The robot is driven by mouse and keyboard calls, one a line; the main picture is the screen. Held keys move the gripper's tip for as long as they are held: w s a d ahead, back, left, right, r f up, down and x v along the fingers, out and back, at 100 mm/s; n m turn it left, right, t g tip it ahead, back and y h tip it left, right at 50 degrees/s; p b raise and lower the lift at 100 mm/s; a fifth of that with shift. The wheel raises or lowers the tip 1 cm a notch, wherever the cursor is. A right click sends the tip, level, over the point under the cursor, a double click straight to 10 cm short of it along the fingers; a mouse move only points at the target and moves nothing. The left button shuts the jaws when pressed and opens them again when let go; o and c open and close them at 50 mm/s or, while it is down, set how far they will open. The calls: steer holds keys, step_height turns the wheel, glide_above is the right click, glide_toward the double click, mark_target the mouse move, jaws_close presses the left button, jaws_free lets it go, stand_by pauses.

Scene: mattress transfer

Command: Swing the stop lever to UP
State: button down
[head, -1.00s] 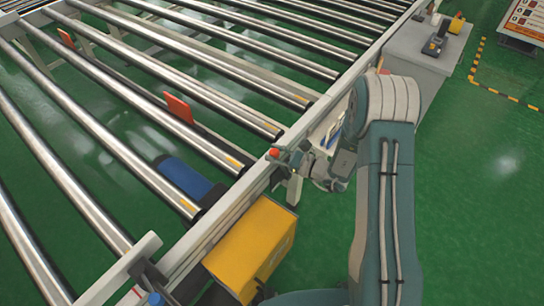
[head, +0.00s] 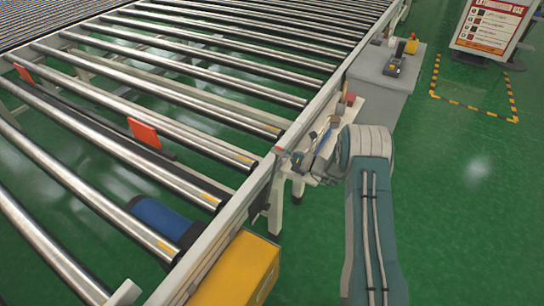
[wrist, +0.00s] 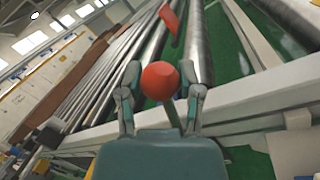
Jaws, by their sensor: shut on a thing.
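The stop lever's round red knob (wrist: 160,80) is in the middle of the wrist view, on a thin stem that runs down behind my wrist. My gripper (wrist: 160,72) has one finger on each side of the knob and is shut on it. In the head view my gripper (head: 290,157) is at the outer side of the conveyor's side rail, where the knob is small and mostly hidden. An orange-red stop plate (head: 145,132) stands up between the rollers, and another (head: 24,72) stands farther left. No lever marking is readable.
The roller conveyor (head: 205,226) fills the left, edged by its pale side rail. A yellow box (head: 240,272) hangs near the rail at the bottom. A grey cabinet (head: 385,95) stands beyond my arm. A sign board (head: 490,28) is at upper right. Green floor is open on the right.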

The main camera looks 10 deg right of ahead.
steer(key=shift+w+d+f+m, duration=0.25)
steer(key=shift+w+d+m, duration=0.25)
steer(key=shift+w, duration=0.15)
steer(key=shift+c, duration=2.2)
jaws_free()
steer(key=shift+o, duration=0.9)
steer(key=shift+w+f, duration=0.15)
steer(key=v, duration=1.2)
steer(key=shift+f, duration=0.1)
